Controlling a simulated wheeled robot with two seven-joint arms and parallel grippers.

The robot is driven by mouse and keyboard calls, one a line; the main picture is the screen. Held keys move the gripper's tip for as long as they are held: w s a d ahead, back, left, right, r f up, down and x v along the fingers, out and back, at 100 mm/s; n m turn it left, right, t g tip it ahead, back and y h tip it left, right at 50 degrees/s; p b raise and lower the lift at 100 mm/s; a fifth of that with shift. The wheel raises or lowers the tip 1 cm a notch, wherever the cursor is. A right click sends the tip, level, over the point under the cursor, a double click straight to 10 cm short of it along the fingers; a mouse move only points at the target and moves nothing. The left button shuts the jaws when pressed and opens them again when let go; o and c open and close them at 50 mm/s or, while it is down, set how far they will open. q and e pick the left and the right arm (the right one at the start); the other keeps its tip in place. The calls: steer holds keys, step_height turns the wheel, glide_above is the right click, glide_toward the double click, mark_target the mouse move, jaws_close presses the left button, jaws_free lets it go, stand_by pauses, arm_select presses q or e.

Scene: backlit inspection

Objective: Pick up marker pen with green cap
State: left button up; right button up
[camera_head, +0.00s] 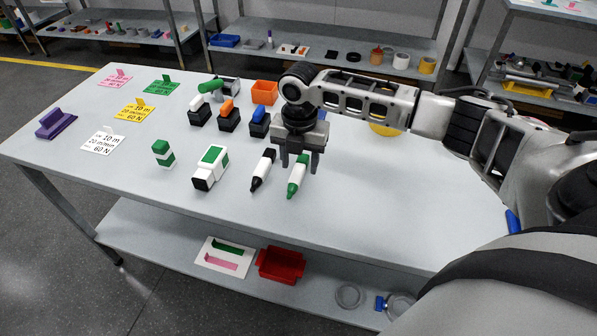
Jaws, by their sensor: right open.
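The marker pen with the green cap (299,176) has a white body and a green end and lies on the table near its front edge. My right gripper (299,165) is open, pointing down over the upper part of this pen. Whether its fingers touch the pen or hover above it I cannot tell. A marker pen with a black cap (263,169) lies just to the left of it. My left gripper does not show.
A white and green box (210,168) and a green and white block (163,153) stand to the left. Black holders with coloured tops (229,119) and an orange bin (264,92) stand behind. The table (400,190) is clear to the right. A red tray (281,265) sits on the lower shelf.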

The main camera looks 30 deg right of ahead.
steer(key=shift+f, duration=0.25)
jaws_close()
